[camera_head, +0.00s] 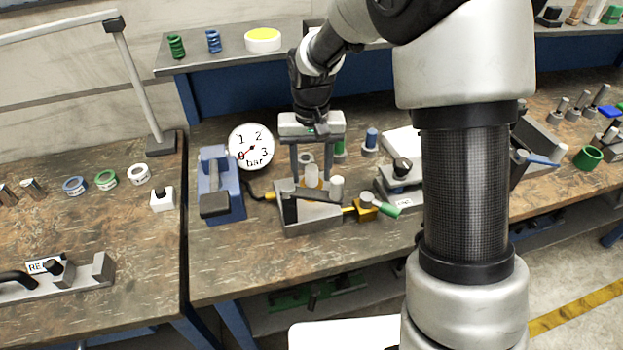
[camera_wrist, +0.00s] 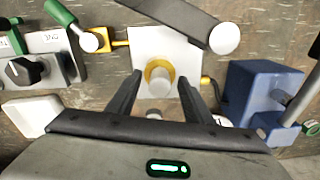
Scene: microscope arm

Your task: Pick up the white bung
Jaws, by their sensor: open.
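The white bung (camera_head: 312,174) is a small pale cylinder seated in a brassy ring on a grey block (camera_head: 318,219). In the wrist view the bung (camera_wrist: 160,80) stands between my two finger ends, with gaps at both sides. My gripper (camera_head: 311,176) points down over the block, open and empty, with a finger to each side of the bung. It also shows in the wrist view (camera_wrist: 161,78). I cannot tell exactly how far the fingertips reach down beside the bung.
A blue device (camera_head: 221,185) and a pressure gauge (camera_head: 251,147) are at the left. A green-handled brass valve (camera_head: 367,204) is at the right. The bench front is clear.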

